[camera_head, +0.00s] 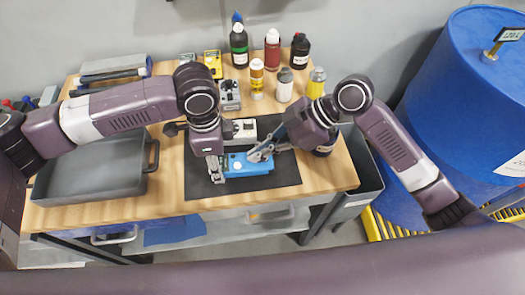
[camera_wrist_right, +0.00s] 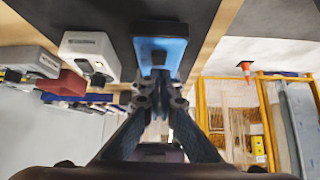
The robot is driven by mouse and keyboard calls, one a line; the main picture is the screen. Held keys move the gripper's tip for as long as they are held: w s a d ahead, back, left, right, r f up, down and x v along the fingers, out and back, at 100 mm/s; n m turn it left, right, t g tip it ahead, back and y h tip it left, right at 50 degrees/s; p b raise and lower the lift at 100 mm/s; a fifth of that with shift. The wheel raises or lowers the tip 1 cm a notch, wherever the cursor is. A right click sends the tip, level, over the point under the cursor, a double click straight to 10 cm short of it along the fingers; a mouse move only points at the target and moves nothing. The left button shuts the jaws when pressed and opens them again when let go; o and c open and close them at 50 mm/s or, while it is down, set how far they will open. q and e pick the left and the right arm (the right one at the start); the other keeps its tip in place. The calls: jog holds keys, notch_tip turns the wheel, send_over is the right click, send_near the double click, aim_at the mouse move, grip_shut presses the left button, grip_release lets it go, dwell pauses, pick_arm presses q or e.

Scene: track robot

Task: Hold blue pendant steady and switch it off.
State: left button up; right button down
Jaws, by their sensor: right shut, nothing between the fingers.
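The blue pendant (camera_head: 247,168) lies on the dark mat in the middle of the workbench. It also shows at the top of the right wrist view (camera_wrist_right: 162,48), with a dark end. My left gripper (camera_head: 217,171) is low at the pendant's left end, against or just beside it; its grip is not clear. My right gripper (camera_head: 260,154) is over the pendant's top edge, coming from the right. In the right wrist view my right gripper (camera_wrist_right: 158,88) is shut and empty, its tips at or very near the pendant's near end. The pendant's switch is not discernible.
A white pendant (camera_head: 244,129) lies just behind the blue one; grey and yellow ones stand farther back. Several bottles (camera_head: 272,50) line the back right. A grey tray (camera_head: 92,168) fills the left. The front strip of the mat (camera_head: 250,191) is clear.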

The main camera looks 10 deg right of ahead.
jog(key=shift+r, duration=0.1)
jog(key=shift+r, duration=0.25)
pick_arm(q)
jog(key=shift+a, duration=0.1)
pick_arm(e)
notch_tip(320, 180, up, 4)
jog(key=shift+w+r, duration=0.1)
jog(key=shift+r, duration=0.05)
jog(key=a+r+v, duration=0.1)
jog(key=v, duration=0.7)
jog(key=shift+d+r, duration=0.2)
jog(key=shift+d, duration=0.05)
pick_arm(q)
jog(key=o, duration=1.6)
jog(key=shift+o, duration=0.2)
